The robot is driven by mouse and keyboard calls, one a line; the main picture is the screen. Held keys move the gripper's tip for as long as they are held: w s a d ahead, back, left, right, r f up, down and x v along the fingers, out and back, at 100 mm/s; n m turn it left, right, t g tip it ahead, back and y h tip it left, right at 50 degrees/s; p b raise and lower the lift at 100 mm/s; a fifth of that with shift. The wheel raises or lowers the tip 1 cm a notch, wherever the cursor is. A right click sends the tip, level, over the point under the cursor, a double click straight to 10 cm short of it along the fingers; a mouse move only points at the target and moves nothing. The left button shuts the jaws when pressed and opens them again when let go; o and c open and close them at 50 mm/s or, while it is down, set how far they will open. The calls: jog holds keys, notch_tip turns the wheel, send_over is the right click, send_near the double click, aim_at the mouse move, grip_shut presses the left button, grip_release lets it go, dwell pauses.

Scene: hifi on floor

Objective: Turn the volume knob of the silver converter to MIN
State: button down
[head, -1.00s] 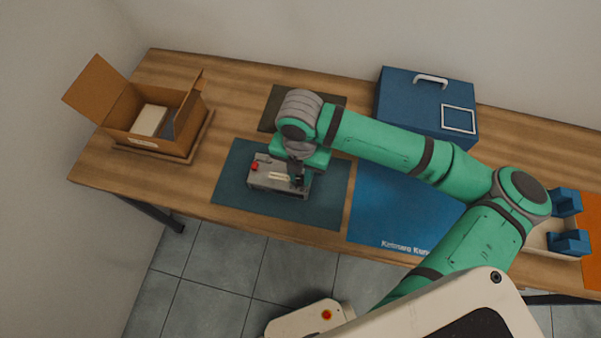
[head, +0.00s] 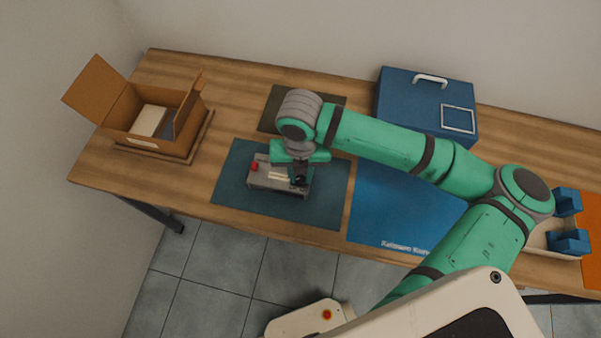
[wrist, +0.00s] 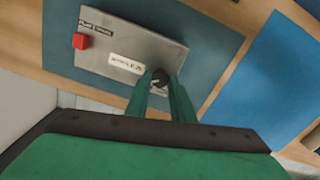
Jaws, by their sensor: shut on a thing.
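The silver converter (head: 265,181) lies on the dark teal mat at the front of the table. It has a red button (head: 254,167) at its left end and a pale label strip on top. In the wrist view the converter (wrist: 115,42) shows its red button (wrist: 81,41) and the black volume knob (wrist: 160,76). My gripper (wrist: 162,85) is shut on the knob, with one green finger on each side. In the head view my gripper (head: 299,177) is over the converter's right end and partly hides it. I cannot read the knob's markings or its setting.
An open cardboard box (head: 118,139) stands at the left on a wooden board. A blue case (head: 401,102) with a handle stands at the back. A blue mat (head: 385,215) lies right of the teal mat (head: 229,187). A tray with blue blocks (head: 567,242) is at the right.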

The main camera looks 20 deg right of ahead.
aim_at(300, 179)
jog(key=c, duration=1.5)
grip_release()
jog(key=shift+c, duration=0.2)
notch_tip(300, 179, up, 11)
jog(key=shift+f, duration=0.1)
